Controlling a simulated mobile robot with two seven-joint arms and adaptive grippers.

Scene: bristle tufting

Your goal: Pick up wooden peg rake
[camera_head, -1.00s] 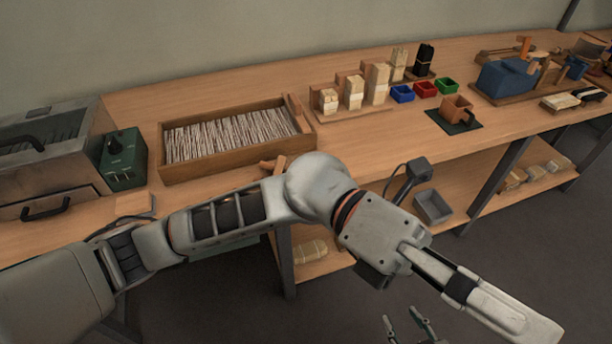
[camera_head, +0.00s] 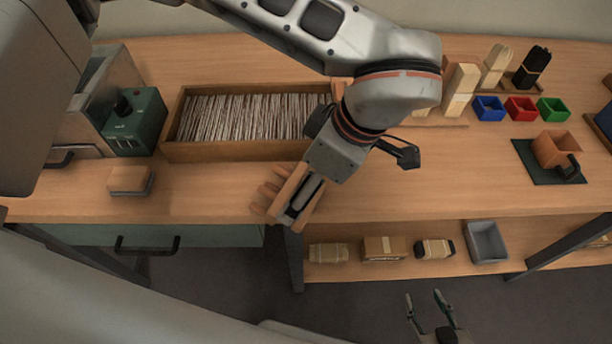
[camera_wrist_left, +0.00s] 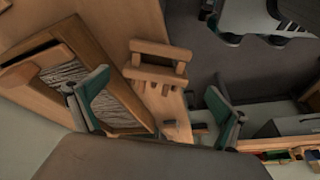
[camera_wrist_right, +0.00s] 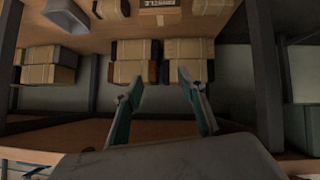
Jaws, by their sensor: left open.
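The wooden peg rake (camera_head: 268,197) lies on the bench near its front edge, in front of the tray of bristles. In the head view my left gripper (camera_head: 298,205) is over its right part and hides some of it. In the left wrist view the rake (camera_wrist_left: 157,73) shows its bars and short pegs between the two spread green fingers. My left gripper (camera_wrist_left: 153,97) is open, and I see no finger touching the rake. My right gripper (camera_head: 424,298) is open and empty, low in front of the bench; it also shows in the right wrist view (camera_wrist_right: 160,82).
The wooden bristle tray (camera_head: 235,151) stands just behind the rake. A green control box (camera_head: 135,128) and a small block (camera_head: 130,180) are to the left. Coloured bins (camera_head: 520,108) are at the right. The lower shelf holds wrapped bundles (camera_head: 384,248) and a grey bin (camera_head: 486,242).

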